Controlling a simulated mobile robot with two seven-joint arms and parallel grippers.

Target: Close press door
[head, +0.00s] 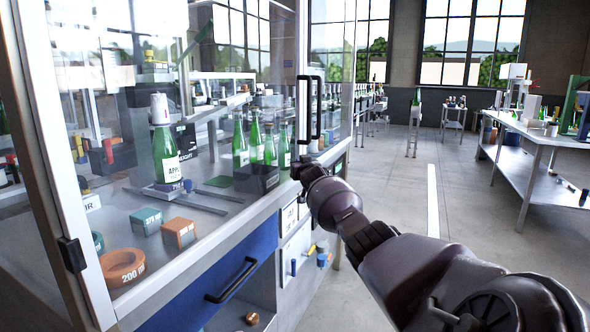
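The press door is a clear glazed panel in a pale metal frame (80,170), filling the left half of the head view. A black hinge (72,254) sits low on its left post. Two dark upright bar handles (303,110) stand side by side near the panel's far right edge. My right gripper (299,167) is just below the handles' lower ends, at the cabinet's edge. It is dark and small; I cannot tell whether its fingers are apart or touch anything. My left gripper is out of view.
Behind the glass stand a foil-topped bottle (165,155), several green bottles and small labelled blocks (179,232). Below is a blue drawer (215,285) with a black handle. A steel table (535,135) stands at the right; the floor between is clear.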

